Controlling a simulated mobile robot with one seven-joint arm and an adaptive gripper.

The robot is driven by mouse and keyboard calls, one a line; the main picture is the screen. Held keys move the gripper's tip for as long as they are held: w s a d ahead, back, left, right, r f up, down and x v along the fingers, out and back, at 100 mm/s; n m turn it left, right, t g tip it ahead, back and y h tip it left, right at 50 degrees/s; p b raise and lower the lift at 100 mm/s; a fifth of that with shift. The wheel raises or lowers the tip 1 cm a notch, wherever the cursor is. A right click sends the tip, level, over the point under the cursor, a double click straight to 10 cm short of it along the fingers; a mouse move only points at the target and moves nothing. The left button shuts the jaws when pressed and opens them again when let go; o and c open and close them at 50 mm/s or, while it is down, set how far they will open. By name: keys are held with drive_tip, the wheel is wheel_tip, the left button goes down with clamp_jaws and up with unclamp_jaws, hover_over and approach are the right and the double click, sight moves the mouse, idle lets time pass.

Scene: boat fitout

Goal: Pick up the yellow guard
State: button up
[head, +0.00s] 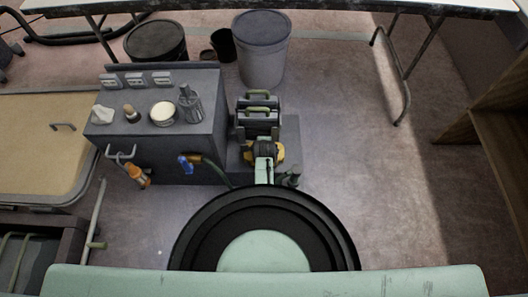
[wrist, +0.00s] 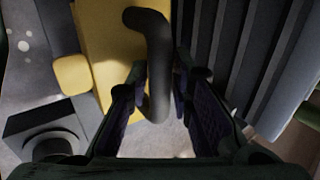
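The yellow guard (wrist: 104,45) fills the upper left middle of the wrist view, with a dark curved handle (wrist: 152,22) on its face. My gripper (wrist: 165,82) is open, with one finger on each side of the handle's lower part. A gap shows beside the handle, and I cannot tell whether a finger touches it. In the head view, only yellow edges of the guard (head: 279,153) show around my gripper (head: 265,149), which hides the rest.
A grey ribbed block (wrist: 243,45) stands close on the right in the wrist view. A dark cabinet (head: 150,143) with small items on top stands to the left in the head view. Buckets (head: 262,62) stand behind. Floor at right (head: 375,170) is clear.

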clamp_jaws()
idle(0.6)
